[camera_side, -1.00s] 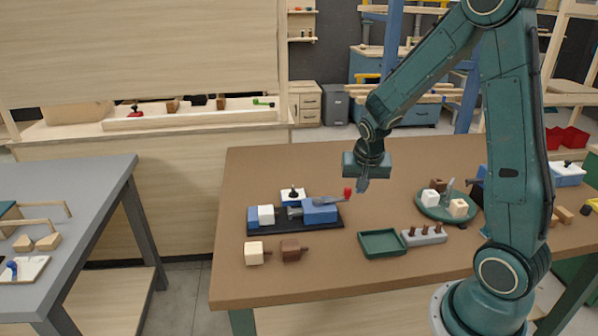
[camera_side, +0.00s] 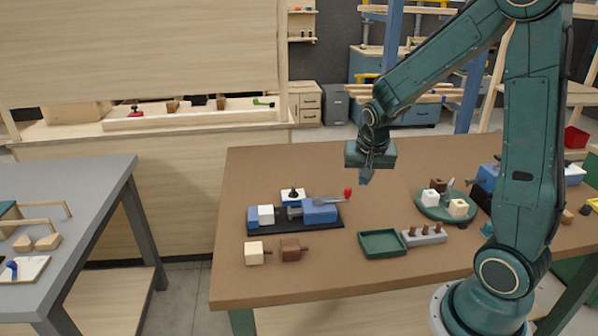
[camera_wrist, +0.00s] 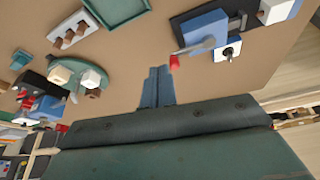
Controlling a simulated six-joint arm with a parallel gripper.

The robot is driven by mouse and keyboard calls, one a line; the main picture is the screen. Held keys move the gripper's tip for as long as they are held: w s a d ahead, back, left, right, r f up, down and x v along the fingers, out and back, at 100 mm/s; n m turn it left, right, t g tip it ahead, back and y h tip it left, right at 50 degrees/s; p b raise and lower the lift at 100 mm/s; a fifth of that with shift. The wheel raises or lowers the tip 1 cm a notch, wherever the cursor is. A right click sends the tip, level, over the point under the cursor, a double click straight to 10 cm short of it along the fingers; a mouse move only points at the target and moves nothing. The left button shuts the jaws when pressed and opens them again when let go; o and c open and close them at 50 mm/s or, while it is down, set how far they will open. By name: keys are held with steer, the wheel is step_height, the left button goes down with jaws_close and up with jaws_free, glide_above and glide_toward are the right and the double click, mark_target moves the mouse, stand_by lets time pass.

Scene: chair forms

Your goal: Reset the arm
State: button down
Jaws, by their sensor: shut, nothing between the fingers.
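My arm reaches in from the right in the side view. My gripper (camera_side: 366,180) hangs above the back half of the brown table (camera_side: 320,172), pointing down. Its fingers are together with nothing between them. In the wrist view the closed fingers (camera_wrist: 157,76) point at bare tabletop, close in the picture to a red knob (camera_wrist: 174,62). That knob (camera_side: 347,192) is on the lever of a blue clamp fixture (camera_side: 320,212), to the left of and below my gripper in the side view.
The fixture's black base holds a white block (camera_side: 266,215). Cream (camera_side: 254,253) and brown (camera_side: 290,250) blocks lie in front. A green tray (camera_side: 382,243), a pegged rack (camera_side: 424,235) and a round green plate (camera_side: 448,207) with blocks stand to the right. The table's back middle is clear.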

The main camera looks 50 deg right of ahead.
steer(key=s+a+r+n+t+y, duration=0.3)
steer(key=s+a+r+n, duration=0.8)
steer(key=s+a+r, duration=0.2)
steer(key=shift+s+a+r+y, duration=0.3)
steer(key=shift+s+a, duration=0.65)
steer(key=shift+a, duration=1)
